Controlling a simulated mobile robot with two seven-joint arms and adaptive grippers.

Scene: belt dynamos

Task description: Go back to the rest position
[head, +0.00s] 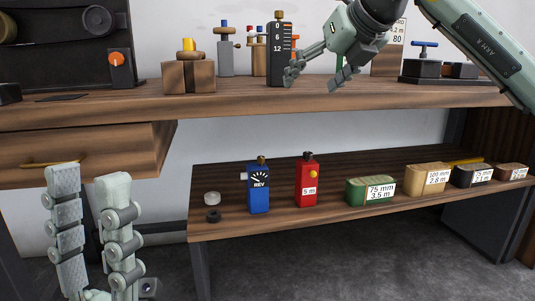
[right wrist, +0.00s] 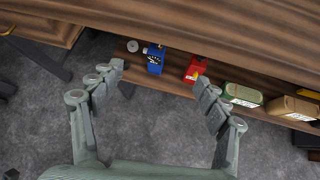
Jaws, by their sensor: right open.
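My left gripper (head: 88,176) is at the lower left of the head view, in front of the wooden drawer (head: 80,152). Its two fingers point up, stand apart and hold nothing. My right gripper (head: 315,82) is at the top of the head view, in front of the upper bench, beside a dark block marked 0, 6, 12 (head: 281,50). Its fingers are spread and empty. In the right wrist view the fingers of my right gripper (right wrist: 162,85) are wide apart, with the blue REV box (right wrist: 155,59) beyond the gap.
The lower shelf (head: 240,223) bears the blue REV box (head: 259,190), a red box (head: 307,180), a green box (head: 371,190), tan and dark boxes and small rings. The upper bench (head: 130,103) bears a black machine (head: 65,45) and wooden blocks (head: 189,77). Grey floor lies below.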

